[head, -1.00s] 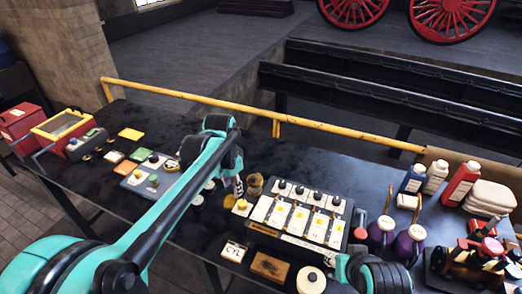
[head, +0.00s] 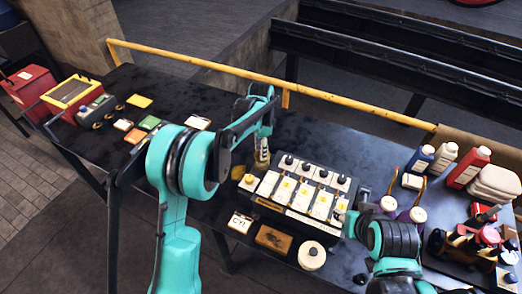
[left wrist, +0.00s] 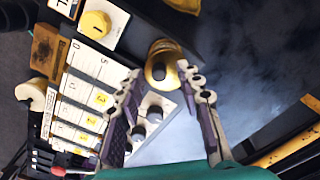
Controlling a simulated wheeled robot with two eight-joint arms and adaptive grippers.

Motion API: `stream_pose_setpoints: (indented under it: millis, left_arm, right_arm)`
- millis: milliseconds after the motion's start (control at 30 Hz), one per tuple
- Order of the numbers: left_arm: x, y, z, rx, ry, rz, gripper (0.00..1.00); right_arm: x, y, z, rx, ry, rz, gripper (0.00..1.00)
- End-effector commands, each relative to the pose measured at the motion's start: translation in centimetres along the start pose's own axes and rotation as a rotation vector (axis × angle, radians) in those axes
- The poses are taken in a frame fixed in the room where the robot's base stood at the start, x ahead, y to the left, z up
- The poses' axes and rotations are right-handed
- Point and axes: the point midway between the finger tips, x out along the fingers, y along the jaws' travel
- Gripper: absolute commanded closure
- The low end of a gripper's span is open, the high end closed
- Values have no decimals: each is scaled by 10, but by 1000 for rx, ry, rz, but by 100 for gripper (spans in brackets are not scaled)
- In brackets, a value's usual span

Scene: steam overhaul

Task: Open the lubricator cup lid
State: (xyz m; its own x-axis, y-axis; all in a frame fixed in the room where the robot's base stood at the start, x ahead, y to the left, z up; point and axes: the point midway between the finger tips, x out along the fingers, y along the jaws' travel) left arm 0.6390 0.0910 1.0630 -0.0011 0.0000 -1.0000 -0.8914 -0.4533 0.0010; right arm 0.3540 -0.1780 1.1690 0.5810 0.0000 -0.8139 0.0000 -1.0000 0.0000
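The brass lubricator cup (head: 262,160) stands at the left end of the white-topped lubricator box (head: 300,192). In the left wrist view the cup (left wrist: 172,52) is a round gold body with a dark round piece on its near face; whether its lid is raised I cannot tell. My left gripper (head: 263,141) is above the cup, pointing down. In the left wrist view my left gripper (left wrist: 163,74) has its two fingers spread on either side of the cup, with nothing held. My right gripper (head: 351,222) is beside the box's right end; its fingers are too small to read.
A yellow rail (head: 200,71) runs along the table's back edge. A CYL card (head: 240,222), a wooden block (head: 273,239) and a round white-lidded jar (head: 312,255) lie in front. Bottles (head: 467,167) and purple oil cans (head: 411,219) stand at the right.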

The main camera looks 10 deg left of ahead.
Motion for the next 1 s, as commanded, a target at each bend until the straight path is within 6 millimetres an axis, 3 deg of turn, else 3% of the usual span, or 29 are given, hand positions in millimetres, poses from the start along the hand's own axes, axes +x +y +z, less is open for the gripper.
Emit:
stream_pose_setpoints:
  millis: [333, 467, 500, 767, 1000]
  left_arm:
    - [5, 0, 0, -1, 0, 0, 64]
    - [5, 0, 0, -1, 0, 0, 98]
    - [5, 0, 0, -1, 0, 0, 100]
    - [4, -2, -2, 0, -19, 19, 100]
    - [-3, -9, -9, 0, -146, 145, 100]
  right_arm:
    - [0, 0, 0, 0, 0, 0, 60]
    - [0, 0, 0, 0, 0, 0, 60]
    - [0, 0, 0, 0, 0, 0, 60]
    - [0, 0, 0, 0, 0, 0, 60]
    - [-4, 0, -3, 0, 0, 0, 60]
